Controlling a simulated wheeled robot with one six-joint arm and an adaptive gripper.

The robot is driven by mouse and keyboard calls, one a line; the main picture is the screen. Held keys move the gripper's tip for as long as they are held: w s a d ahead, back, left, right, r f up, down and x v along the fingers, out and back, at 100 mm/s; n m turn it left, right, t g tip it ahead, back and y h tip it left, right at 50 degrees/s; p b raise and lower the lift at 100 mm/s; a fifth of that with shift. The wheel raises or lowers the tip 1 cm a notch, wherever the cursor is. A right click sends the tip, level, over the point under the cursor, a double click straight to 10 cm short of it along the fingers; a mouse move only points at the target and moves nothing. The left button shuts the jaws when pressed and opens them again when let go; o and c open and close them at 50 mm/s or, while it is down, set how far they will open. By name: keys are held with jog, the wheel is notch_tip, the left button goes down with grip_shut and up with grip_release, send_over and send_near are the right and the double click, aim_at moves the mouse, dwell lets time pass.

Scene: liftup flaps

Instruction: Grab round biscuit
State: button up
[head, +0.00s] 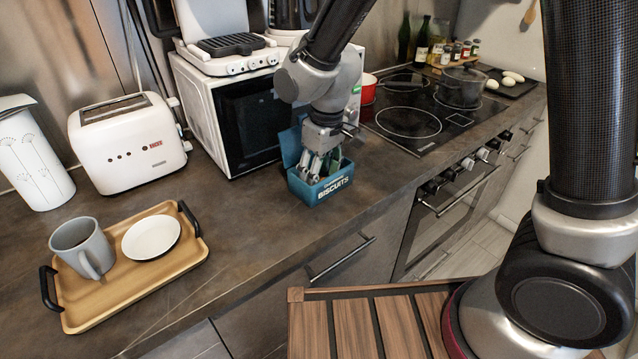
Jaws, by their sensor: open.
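A blue tin marked "BISCUITS" (334,188) stands on the dark counter with its lid raised at the back. My gripper (317,176) points down at the mouth of the tin, with its fingertips at or just inside the opening. The jaws are open. No round biscuit can be made out; the tin's inside is largely hidden by my gripper and the tin's walls. Something greenish shows inside at the right.
A wooden tray (120,296) with a grey mug (82,248) and a white saucer (151,237) lies at the left. A white microwave (207,108) stands close behind the tin, and a toaster (128,146) stands further left. A hob (408,121) is at the right.

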jog(key=shift+w+a+f, duration=0.1)
jog(key=shift+f, duration=0.7)
jog(key=c, duration=0.4)
